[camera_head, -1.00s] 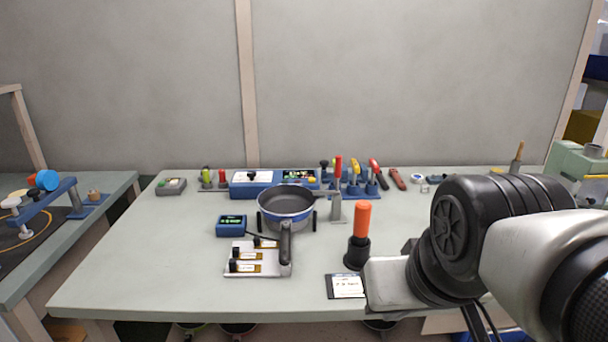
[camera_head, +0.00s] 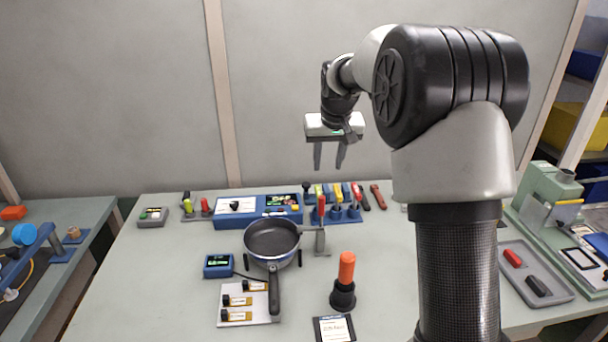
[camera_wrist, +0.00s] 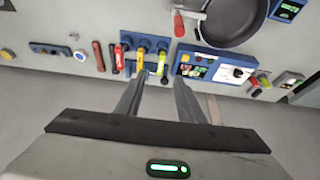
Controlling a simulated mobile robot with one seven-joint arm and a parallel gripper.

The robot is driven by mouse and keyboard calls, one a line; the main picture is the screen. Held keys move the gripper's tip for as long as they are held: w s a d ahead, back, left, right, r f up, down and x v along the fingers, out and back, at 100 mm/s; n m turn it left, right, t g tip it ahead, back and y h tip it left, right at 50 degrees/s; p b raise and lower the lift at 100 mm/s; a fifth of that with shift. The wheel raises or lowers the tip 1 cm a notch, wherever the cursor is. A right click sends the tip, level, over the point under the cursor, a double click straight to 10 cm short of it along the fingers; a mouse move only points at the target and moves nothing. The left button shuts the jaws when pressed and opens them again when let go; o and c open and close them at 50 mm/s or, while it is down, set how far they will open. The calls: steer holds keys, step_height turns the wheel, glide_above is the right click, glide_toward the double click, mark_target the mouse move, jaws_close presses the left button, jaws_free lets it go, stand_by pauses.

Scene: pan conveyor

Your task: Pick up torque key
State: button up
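My gripper (camera_head: 329,160) is raised above the back of the workbench, fingers pointing down, open and empty. In the wrist view its two fingers (camera_wrist: 162,82) stand apart with nothing between them. Below it is a blue rack (camera_head: 347,217) of upright tools with yellow, green and red handles; the rack also shows in the wrist view (camera_wrist: 158,42). An orange-handled tool (camera_head: 347,267) stands upright in a black base near the bench's front. I cannot tell for certain which tool is the torque key.
A pan (camera_head: 272,238) sits mid-bench, its handle toward the front over a plate (camera_head: 232,290) with black-knobbed parts. A blue control box (camera_head: 258,208) stands left of the rack. Red pliers-like tools (camera_head: 378,196) lie right of it. A grey tray (camera_head: 533,262) is at right.

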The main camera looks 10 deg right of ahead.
mark_target(319, 192)
steer(key=x, duration=0.5)
steer(key=w+x, duration=0.1)
steer(key=x, duration=0.3)
steer(key=w+r+x, duration=0.1)
steer(key=x, duration=0.4)
steer(key=shift+w+f, duration=0.3)
steer(key=shift+f, duration=0.05)
steer(key=shift+s+a+x, duration=0.15)
steer(key=shift+x, duration=1.2)
steer(key=shift+s+a+x, duration=0.1)
steer(key=shift+s+x, duration=0.05)
steer(key=shift+x, duration=1.2)
steer(key=shift+f, duration=0.1)
steer(key=shift+c, duration=0.4)
jaws_close()
